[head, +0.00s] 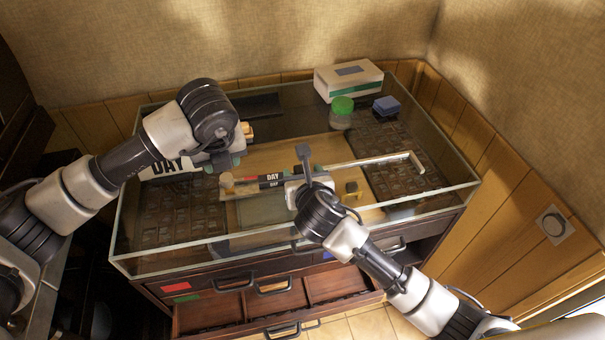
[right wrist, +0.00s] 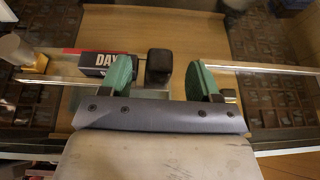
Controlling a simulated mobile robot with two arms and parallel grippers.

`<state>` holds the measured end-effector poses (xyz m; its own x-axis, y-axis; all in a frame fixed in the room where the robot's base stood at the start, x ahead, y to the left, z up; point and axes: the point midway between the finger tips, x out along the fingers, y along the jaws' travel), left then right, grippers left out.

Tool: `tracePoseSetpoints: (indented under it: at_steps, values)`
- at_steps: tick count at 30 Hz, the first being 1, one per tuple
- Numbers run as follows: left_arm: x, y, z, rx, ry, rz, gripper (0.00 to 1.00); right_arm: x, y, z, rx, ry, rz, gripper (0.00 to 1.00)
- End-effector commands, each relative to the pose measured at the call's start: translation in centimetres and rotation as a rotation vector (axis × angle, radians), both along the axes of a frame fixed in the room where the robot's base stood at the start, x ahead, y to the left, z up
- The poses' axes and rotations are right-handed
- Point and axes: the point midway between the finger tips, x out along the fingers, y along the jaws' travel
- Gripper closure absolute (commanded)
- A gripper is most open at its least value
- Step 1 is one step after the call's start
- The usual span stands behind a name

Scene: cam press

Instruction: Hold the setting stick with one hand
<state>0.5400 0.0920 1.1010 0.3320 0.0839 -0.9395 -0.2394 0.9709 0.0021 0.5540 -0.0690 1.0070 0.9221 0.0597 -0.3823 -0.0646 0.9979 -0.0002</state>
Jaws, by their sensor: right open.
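A long, thin pale metal bar (head: 372,160) with a bent right end, probably the setting stick, lies across the glass-topped case. A black block marked DAY (head: 270,181) sits along its left part. My right gripper (head: 300,181) is over the bar's middle and hides part of it. In the right wrist view the gripper (right wrist: 162,80) has its green fingers apart. The bar (right wrist: 270,69) runs past both fingers, and a dark knob (right wrist: 160,64) shows between them. My left gripper (head: 232,160) is near the bar's left end; its fingers are mostly hidden.
A green-lidded jar (head: 342,112), a blue block (head: 386,106) and a white box (head: 348,82) stand at the back. A front drawer (head: 330,284) is pulled out. Walls close off the back and right.

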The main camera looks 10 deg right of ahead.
Motion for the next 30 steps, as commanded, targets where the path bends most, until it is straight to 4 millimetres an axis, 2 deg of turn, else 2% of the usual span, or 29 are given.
tracePoseSetpoints:
  at_steps: [11,23,24,28,30]
  values:
    - [0.00,0.00,0.00,0.000,0.000,0.000,0.57,0.57,0.03,-0.28,0.000,0.001,0.000,0.38]
    - [0.00,0.00,0.00,0.000,0.000,0.000,0.57,0.54,0.03,-0.28,0.000,0.001,0.000,0.98]
    - [0.00,0.00,0.00,0.000,0.000,0.000,0.57,0.54,0.03,-0.28,0.000,0.001,0.000,0.70]
    - [0.00,0.00,0.00,0.000,0.000,0.000,0.57,0.54,0.02,-0.29,0.000,0.001,0.000,0.89]
    - [0.07,0.07,-0.02,0.000,0.004,0.004,0.68,0.54,0.02,-0.29,0.000,0.001,0.000,0.89]
